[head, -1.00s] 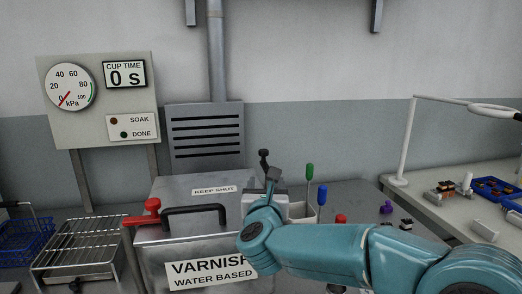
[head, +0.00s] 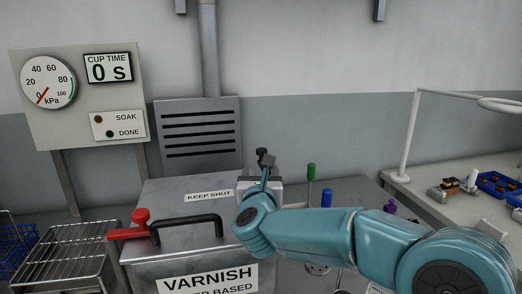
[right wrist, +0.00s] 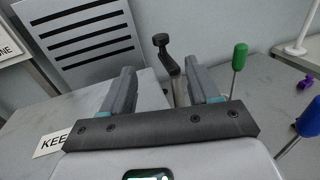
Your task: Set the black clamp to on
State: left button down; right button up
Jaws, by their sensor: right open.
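The black clamp (right wrist: 168,55) shows in the right wrist view as a dark cranked lever with a round knob on top, standing on a short metal post. In the head view only its dark knob (head: 262,152) shows, just above my right gripper (head: 265,170), which hides the rest. In the right wrist view my right gripper (right wrist: 163,82) is open and empty, with the lever in line with the gap between its fingers. I cannot tell whether the fingers touch it. My left gripper is not in view.
The varnish tank (head: 170,190) with a black handle and red lever (head: 130,224) is left of my right gripper. Green (head: 311,173) and blue (head: 327,196) screwdriver handles stand close on its right. A wire rack (head: 62,262) is at the left. The lamp bench (head: 440,172) is at the right.

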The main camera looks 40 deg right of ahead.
aim_at(262, 152)
jog(key=p+x, duration=0.3)
jog(key=x, duration=0.9)
jog(key=shift+w+d, duration=0.25)
jog(key=shift+w, duration=0.05)
jog(key=shift+w+d+f+p, duration=0.15)
jog(key=shift+w+d+p, duration=0.15)
jog(key=shift+w+d, duration=0.15)
